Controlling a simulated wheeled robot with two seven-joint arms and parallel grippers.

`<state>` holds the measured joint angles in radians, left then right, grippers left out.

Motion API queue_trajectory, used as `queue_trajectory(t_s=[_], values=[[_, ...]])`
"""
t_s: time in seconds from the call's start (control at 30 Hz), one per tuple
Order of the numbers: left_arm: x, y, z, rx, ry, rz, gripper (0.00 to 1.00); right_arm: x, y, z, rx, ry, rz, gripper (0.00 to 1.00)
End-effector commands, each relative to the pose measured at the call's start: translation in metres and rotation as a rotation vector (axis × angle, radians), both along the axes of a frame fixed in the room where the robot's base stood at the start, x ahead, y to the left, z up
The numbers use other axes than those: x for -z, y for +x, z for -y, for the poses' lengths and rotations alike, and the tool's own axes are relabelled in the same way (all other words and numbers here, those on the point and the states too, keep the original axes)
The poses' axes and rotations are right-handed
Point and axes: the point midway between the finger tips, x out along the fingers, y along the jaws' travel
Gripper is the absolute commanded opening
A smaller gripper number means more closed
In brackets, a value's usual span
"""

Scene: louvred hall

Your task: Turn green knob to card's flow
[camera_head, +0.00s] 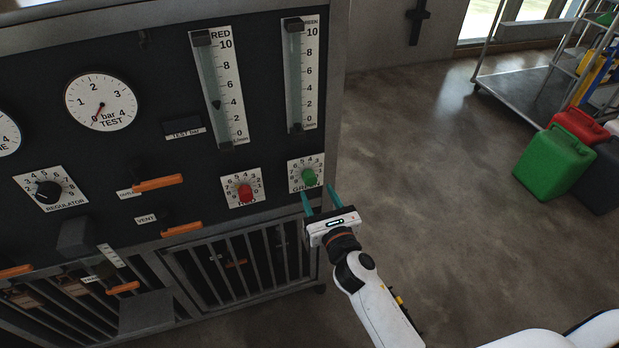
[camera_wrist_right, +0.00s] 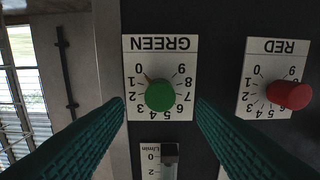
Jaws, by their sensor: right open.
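The green knob (camera_head: 309,177) sits on a white dial plate marked GREEN at the panel's lower right. It also shows in the right wrist view (camera_wrist_right: 159,96), where the plate is upside down and an orange mark lies near 0 to 1. My right gripper (camera_head: 319,195) is open, its teal fingers pointing at the panel just below and right of the knob. In the wrist view the knob appears between the fingers, apart from both. The GREEN flow tube (camera_head: 300,80) has a dark float near 0. No card with a readable flow shows. My left gripper is not in view.
The red knob (camera_head: 245,193) is left of the green one; the RED tube (camera_head: 219,85) has its float near 4. Orange valve handles (camera_head: 158,183) stick out further left. The floor right of the panel is clear up to a green jerrycan (camera_head: 549,163) and a trolley.

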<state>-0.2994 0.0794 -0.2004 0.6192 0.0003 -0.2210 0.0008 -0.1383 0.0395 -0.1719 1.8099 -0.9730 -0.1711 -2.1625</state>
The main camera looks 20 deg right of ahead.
Motion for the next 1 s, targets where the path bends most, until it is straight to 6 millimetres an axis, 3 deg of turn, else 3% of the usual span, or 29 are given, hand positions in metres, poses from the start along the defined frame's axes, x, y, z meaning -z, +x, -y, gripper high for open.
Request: queue_trajectory(t_s=[0.3,0.83,1.0], values=[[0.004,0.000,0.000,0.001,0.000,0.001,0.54,0.001,0.046,-0.002,0.000,0.002,0.001,0.51],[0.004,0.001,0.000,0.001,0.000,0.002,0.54,0.001,0.052,-0.002,0.001,0.002,-0.002,0.51],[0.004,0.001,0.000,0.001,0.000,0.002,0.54,0.000,0.052,-0.002,0.000,0.002,-0.001,0.23]])
